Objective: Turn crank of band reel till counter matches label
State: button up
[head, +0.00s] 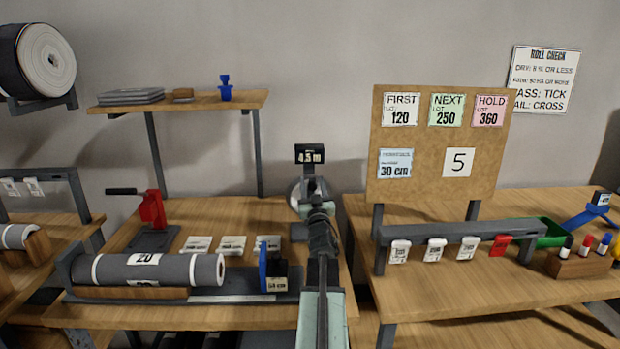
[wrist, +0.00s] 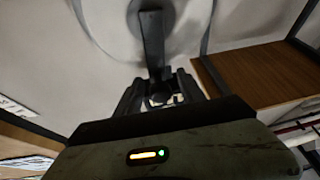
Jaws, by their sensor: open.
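The band reel (head: 296,193) stands at the back of the middle bench, a pale disc mostly hidden behind my arm. Its dark counter (head: 309,154) sits above it and appears to read 4.5 m. In the wrist view the reel (wrist: 184,28) is a blurred pale disc, with a dark crank (wrist: 152,42) reaching down from its hub. My gripper (head: 320,207) is in front of the reel; its open fingers show in the wrist view (wrist: 160,92) on both sides of the crank's lower end. I cannot tell whether they touch it. A white card (head: 459,162) on the board reads 5.
A grey roll (head: 150,270) lies in a cradle on the middle bench, with a red clamp-like tool (head: 152,208) behind it. A shelf (head: 185,101) stands at the back left. The board (head: 440,140) and a rail with tags (head: 455,232) occupy the right bench.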

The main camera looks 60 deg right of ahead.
jog(key=shift+x, duration=1)
jog(key=shift+f, duration=0.1)
grip_shut()
dwell(0.5)
